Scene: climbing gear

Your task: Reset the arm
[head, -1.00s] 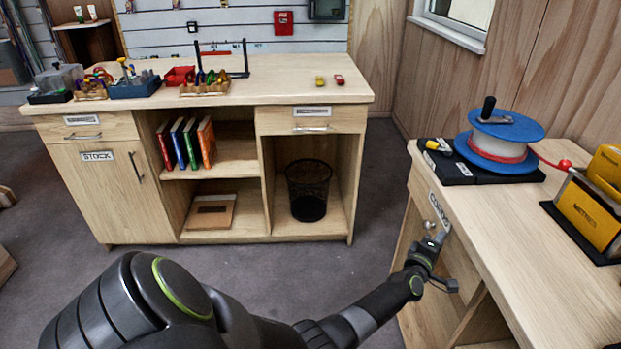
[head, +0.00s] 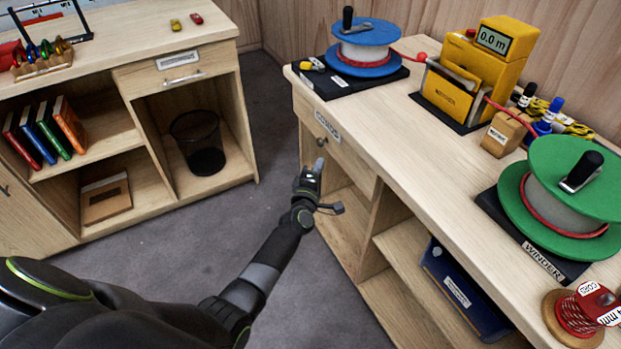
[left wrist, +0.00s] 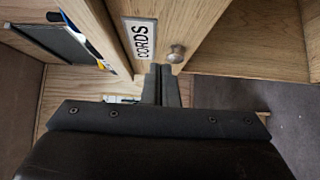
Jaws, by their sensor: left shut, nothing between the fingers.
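My left gripper (head: 319,170) is shut and empty, in front of the wooden bench on the right in the head view. Its fingers also show in the left wrist view (left wrist: 161,84), closed together just below the CORDS drawer (left wrist: 195,20). The round drawer knob (left wrist: 176,53) is close to the fingertips in that view; whether they touch it I cannot tell. In the head view the CORDS drawer (head: 350,160) looks closed. My right gripper is not in view.
The right bench carries a blue-flanged reel (head: 365,42), a yellow meter (head: 490,70), a green winder (head: 570,190) and a red cord spool (head: 577,318). A blue box (head: 460,290) sits on its shelf. A black wire bin (head: 200,145) stands in the left bench. Grey floor lies between the benches.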

